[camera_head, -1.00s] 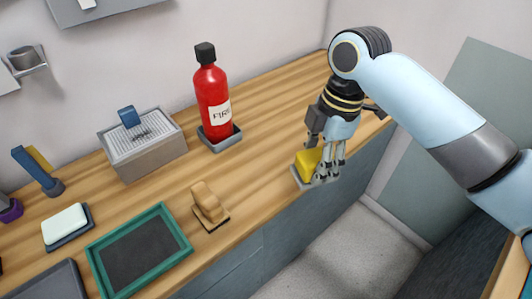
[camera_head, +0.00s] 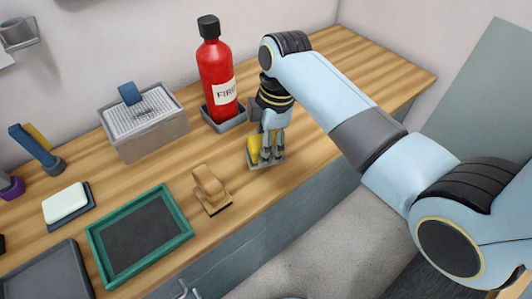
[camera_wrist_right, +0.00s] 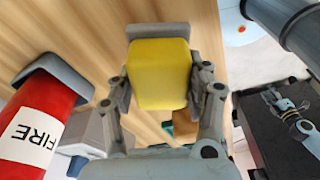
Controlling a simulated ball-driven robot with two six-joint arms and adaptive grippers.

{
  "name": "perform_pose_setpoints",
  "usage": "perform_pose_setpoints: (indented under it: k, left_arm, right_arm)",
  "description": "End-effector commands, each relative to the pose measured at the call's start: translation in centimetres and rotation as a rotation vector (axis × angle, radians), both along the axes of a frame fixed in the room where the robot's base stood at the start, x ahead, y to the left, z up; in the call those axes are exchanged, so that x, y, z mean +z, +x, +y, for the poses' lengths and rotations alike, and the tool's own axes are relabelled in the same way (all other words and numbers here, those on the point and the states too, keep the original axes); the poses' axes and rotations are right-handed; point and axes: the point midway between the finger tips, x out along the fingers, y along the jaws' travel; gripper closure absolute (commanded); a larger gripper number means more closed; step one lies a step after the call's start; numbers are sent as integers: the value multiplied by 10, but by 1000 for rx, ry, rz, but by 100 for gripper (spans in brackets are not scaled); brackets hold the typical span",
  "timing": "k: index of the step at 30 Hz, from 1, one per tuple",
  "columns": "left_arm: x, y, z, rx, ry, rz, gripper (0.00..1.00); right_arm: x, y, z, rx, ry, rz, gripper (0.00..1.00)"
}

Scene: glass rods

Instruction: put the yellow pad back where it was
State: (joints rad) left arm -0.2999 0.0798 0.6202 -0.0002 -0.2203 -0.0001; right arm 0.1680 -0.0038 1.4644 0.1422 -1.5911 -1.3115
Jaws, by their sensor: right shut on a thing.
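The yellow pad (camera_head: 254,146) is between the fingers of my right gripper (camera_head: 268,153), which is shut on it. A grey plate (camera_head: 268,164) shows under the pad, low over or on the wooden counter; I cannot tell if it touches. In the right wrist view the yellow pad (camera_wrist_right: 159,74) fills the space between the fingers, with grey behind its far edge. My left gripper (camera_wrist_right: 278,103) shows small at the right of that view, away from the counter; its opening is too small to judge.
The red fire extinguisher (camera_head: 216,75) stands in a grey holder just behind my right gripper. A tan-handled block (camera_head: 210,188) is to the left, with a green-rimmed tray (camera_head: 180,216) beyond it. A grey box (camera_head: 158,139) stands at the back. The counter's right end is clear.

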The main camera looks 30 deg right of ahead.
Motion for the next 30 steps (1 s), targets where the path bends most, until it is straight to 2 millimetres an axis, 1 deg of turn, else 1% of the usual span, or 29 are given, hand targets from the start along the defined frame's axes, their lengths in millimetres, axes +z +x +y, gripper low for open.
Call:
perform_pose_setpoints:
  k: [3, 7, 18, 19, 21, 24, 30]
  left_arm:
    - [-1, 0, 0, 0, 0, 0, 60]
    - [-2, 0, 0, 0, 0, 0, 60]
    - [-3, 0, -1, 0, -1, 0, 60]
    - [-3, 0, -1, 0, -1, 0, 60]
    - [-3, 0, -1, 0, -1, 0, 60]
    - [-3, 0, -1, 0, -1, -1, 60]
    - [-3, 0, -1, 0, -1, -1, 60]
  right_arm:
    - [-20, -2, 0, 0, 0, 6, 80]
    - [-35, -1, 0, 0, 0, 3, 80]
    - [-39, -1, 0, 0, 0, 2, 80]
    - [-39, -1, -1, 0, -1, 1, 47]
    - [-39, -1, -1, 0, -1, 1, 38]
    - [-39, -1, -1, 0, -1, 1, 27]
    - [-39, -1, -1, 0, 0, 2, 27]
